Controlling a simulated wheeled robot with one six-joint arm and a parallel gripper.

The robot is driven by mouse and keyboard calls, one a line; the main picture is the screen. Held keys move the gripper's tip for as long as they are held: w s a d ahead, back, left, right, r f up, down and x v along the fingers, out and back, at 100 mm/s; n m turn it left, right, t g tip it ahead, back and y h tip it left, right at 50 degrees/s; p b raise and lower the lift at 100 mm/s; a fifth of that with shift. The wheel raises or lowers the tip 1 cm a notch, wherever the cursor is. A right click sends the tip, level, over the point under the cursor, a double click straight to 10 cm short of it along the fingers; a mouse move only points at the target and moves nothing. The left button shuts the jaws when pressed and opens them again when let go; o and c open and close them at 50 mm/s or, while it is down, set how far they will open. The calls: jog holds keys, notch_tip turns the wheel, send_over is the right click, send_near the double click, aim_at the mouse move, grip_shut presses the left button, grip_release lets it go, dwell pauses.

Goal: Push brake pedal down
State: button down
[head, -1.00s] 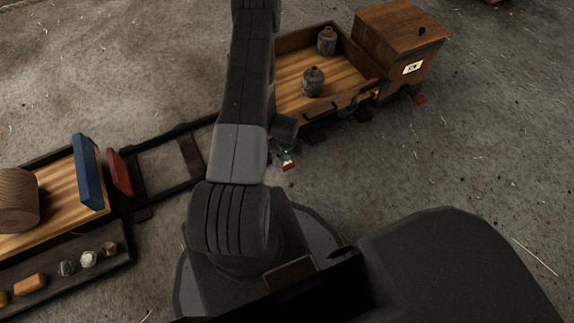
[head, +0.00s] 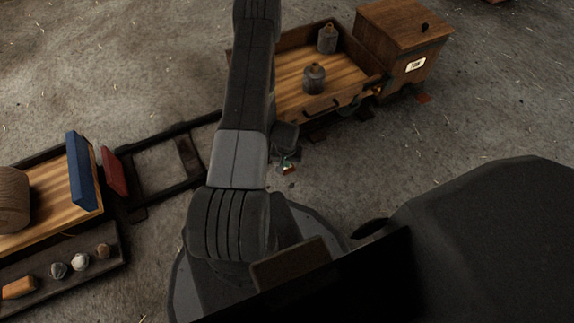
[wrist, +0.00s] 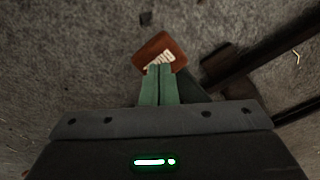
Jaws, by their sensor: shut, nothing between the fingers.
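The brake pedal appears as a red-brown pad with pale markings (wrist: 160,50) in the wrist view. My gripper (wrist: 159,68) is shut, its two green fingers side by side with nothing between them. The fingertips overlap the pad's near edge in the picture; I cannot tell if they touch it. In the head view my gripper (head: 286,163) is small, low beside the track, near the wagon.
A wooden wagon (head: 345,93) with two grey bottles (head: 314,78) and a wooden box (head: 403,30) stands beyond my gripper. Rails (head: 165,195) run left to a cart with a blue board (head: 81,170) and a rope coil (head: 12,200).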

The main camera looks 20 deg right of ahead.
aim_at(286, 174)
jog(key=shift+f+b, duration=0.35)
jog(key=shift+f, duration=0.6)
jog(key=shift+s+f+b, duration=0.1)
jog(key=shift+f+b, duration=0.05)
jog(key=shift+b, duration=0.5)
jog(key=s+b, duration=0.1)
jog(key=b, duration=0.1)
jog(key=shift+a+b, duration=0.35)
jog(key=shift+s+a+b, duration=0.15)
jog(key=shift+s+b, duration=0.1)
jog(key=shift+b, duration=0.1)
jog(key=shift+s+a+r+p, duration=0.4)
jog(key=shift+s+r, duration=0.15)
jog(key=shift+r, duration=0.15)
jog(key=shift+r, duration=0.15)
